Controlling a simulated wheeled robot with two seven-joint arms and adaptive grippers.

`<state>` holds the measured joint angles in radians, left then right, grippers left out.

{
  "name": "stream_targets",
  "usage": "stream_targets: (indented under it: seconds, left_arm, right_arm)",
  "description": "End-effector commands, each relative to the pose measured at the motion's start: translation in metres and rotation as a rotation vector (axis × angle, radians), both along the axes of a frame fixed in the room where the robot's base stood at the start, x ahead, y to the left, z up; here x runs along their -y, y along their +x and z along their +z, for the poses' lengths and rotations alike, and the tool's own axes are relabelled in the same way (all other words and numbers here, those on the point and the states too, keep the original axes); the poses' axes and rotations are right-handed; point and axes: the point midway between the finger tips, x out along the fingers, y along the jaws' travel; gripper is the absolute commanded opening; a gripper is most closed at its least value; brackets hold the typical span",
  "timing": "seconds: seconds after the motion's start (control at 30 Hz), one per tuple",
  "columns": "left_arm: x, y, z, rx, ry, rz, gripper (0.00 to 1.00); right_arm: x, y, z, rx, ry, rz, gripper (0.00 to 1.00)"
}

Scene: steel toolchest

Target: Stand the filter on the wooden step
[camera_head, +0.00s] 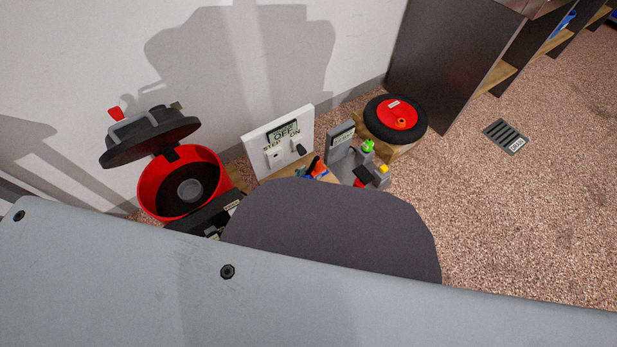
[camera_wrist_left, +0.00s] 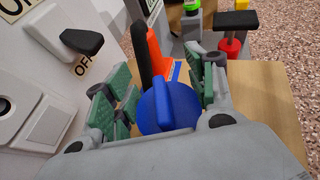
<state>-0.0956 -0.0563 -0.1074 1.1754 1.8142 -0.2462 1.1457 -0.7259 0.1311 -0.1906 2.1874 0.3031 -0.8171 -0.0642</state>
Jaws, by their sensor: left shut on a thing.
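My left gripper (camera_wrist_left: 162,88) shows in the left wrist view, its green-padded fingers on either side of a ridged round blue piece (camera_wrist_left: 169,108) and shut on it. I cannot tell for sure whether this piece is the filter. An orange and black part (camera_wrist_left: 154,58) stands just behind it. A wooden surface (camera_wrist_left: 265,105) lies beneath and to the right; it may be the wooden step. In the head view, wood (camera_head: 400,153) also shows under a black wheel-like disc with a red hub (camera_head: 396,118). Grey and dark shapes in the foreground hide most of the left gripper there.
A white switch panel (camera_head: 279,143) marked OFF, STEP and ON stands against the wall. A red canister (camera_head: 153,197) with its black lid (camera_head: 149,141) raised is to its left. Grey fixtures (camera_head: 340,146) with coloured knobs stand right of the panel. Speckled floor (camera_head: 520,220) is clear at right.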

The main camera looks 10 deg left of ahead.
Motion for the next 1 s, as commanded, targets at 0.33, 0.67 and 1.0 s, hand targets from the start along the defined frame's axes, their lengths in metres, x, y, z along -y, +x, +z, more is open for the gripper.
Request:
stream_targets:
  seconds: [0.33,0.67,1.0]
  left_arm:
    - [0.000,0.000,0.000,0.000,0.000,0.000,0.77]
    - [0.000,0.000,0.002,0.000,0.000,0.000,0.77]
    - [-0.007,-0.018,0.012,-0.001,0.000,0.000,0.77]
  right_arm:
    - [0.000,0.005,0.003,0.010,0.001,-0.001,0.40]
    - [0.000,0.004,0.004,0.006,0.000,-0.001,0.40]
    - [0.003,-0.001,0.012,-0.010,-0.016,-0.004,0.40]
